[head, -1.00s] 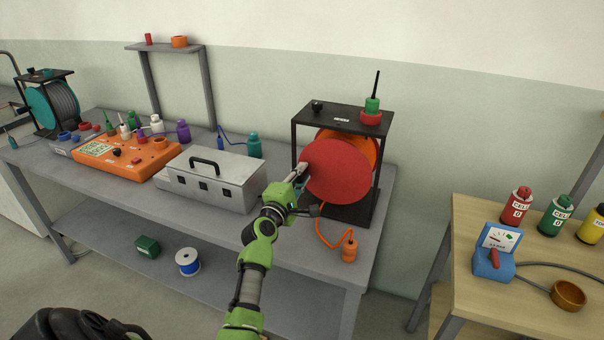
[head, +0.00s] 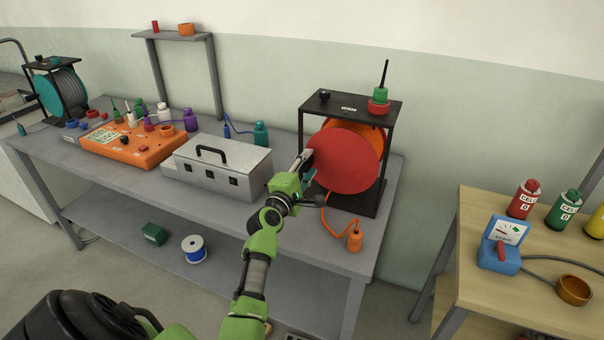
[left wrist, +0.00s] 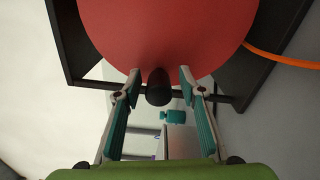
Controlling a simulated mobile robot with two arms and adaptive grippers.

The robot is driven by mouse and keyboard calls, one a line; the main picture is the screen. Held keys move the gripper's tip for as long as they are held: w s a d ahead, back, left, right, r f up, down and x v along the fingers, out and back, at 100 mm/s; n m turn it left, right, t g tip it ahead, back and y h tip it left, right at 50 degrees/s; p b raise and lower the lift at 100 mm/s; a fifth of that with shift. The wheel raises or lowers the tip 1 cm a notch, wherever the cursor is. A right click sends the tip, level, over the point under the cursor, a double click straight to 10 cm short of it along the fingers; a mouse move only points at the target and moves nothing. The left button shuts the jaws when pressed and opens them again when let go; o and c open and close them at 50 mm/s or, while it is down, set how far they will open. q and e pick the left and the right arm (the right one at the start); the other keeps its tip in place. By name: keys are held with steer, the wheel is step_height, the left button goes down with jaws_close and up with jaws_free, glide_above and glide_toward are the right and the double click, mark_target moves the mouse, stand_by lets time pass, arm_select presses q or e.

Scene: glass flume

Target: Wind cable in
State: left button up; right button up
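The cable reel has a red disc (head: 342,160) on its front and stands in a black frame (head: 352,107) at the bench's right end. An orange cable (head: 333,222) runs from it to an orange plug (head: 355,240) lying on the bench near the front edge. My left gripper (head: 306,163) is at the disc's left edge. In the left wrist view, its two fingers (left wrist: 159,76) are apart, with a black knob (left wrist: 158,87) between them and gaps on both sides. The orange cable (left wrist: 280,58) also shows there at the right. My right gripper is out of view.
A grey metal box (head: 217,170) and an orange panel (head: 130,145) stand left of the reel on the grey bench (head: 275,235). A second reel (head: 58,92) is at the far left. A wooden table (head: 480,262) stands at the right.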

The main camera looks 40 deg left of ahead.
arm_select(q)
steer(key=v, duration=1.1)
steer(key=shift+s, duration=0.35)
steer(key=shift+d+f, duration=0.1)
steer(key=shift+d, duration=0.05)
stand_by(0.7)
